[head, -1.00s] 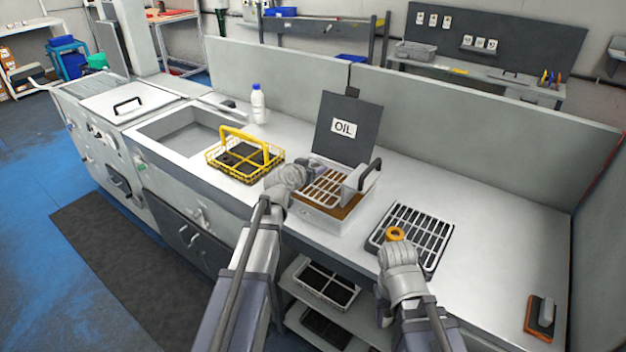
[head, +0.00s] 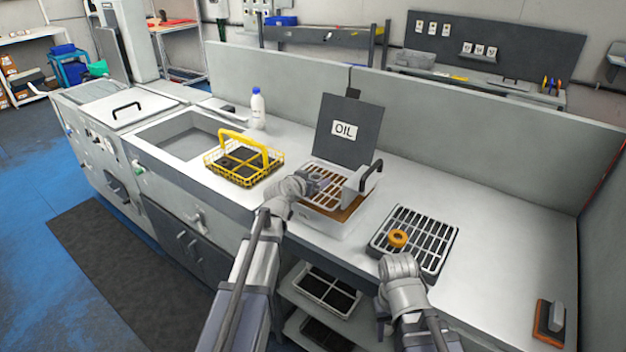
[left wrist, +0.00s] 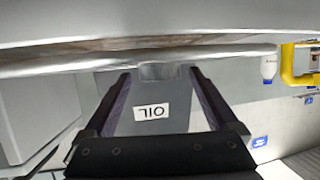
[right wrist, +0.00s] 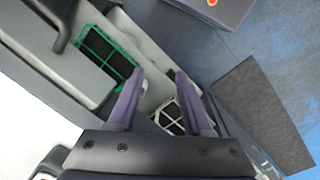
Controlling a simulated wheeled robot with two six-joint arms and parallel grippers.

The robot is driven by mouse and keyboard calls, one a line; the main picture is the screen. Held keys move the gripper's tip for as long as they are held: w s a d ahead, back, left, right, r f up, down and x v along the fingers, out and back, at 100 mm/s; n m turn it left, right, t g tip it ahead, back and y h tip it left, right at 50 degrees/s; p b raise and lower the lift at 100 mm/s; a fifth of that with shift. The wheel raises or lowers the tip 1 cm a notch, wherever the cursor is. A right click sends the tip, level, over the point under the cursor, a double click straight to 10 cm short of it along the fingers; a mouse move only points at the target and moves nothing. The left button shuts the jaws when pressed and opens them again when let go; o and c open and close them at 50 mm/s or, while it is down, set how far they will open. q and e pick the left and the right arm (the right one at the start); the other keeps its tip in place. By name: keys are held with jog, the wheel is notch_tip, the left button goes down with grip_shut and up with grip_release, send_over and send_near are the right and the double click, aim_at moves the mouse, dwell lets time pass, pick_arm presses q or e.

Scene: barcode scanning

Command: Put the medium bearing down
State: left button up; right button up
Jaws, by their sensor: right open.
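An orange ring-shaped bearing (head: 398,238) lies flat on the dark rack with pale bars (head: 440,248) on the bench, near its left side. My right gripper is just nearer than the bearing in the head view, apart from it, with its fingers hidden there. In the right wrist view my right gripper (right wrist: 160,92) is open and empty, over the shelves and floor. My left gripper (left wrist: 160,76) has its fingers wide apart with no held thing visible. In the head view my left arm reaches to the oil bath (head: 328,218), below the OIL sign (head: 344,129).
A yellow wire basket (head: 243,160) and a white bottle (head: 257,110) stand left of the bath, near the sink (head: 188,137). An orange-based block (head: 549,318) lies at the bench's right end.

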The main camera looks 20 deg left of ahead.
pick_arm(q)
jog(key=shift+r, duration=0.1)
jog(key=shift+s+r+p, duration=0.2)
jog(key=shift+s+p, duration=0.05)
jog(key=shift+p, duration=0.1)
jog(key=p+v, duration=0.4)
jog(key=v, duration=0.7)
jog(key=shift+s, duration=0.2)
dwell(0.7)
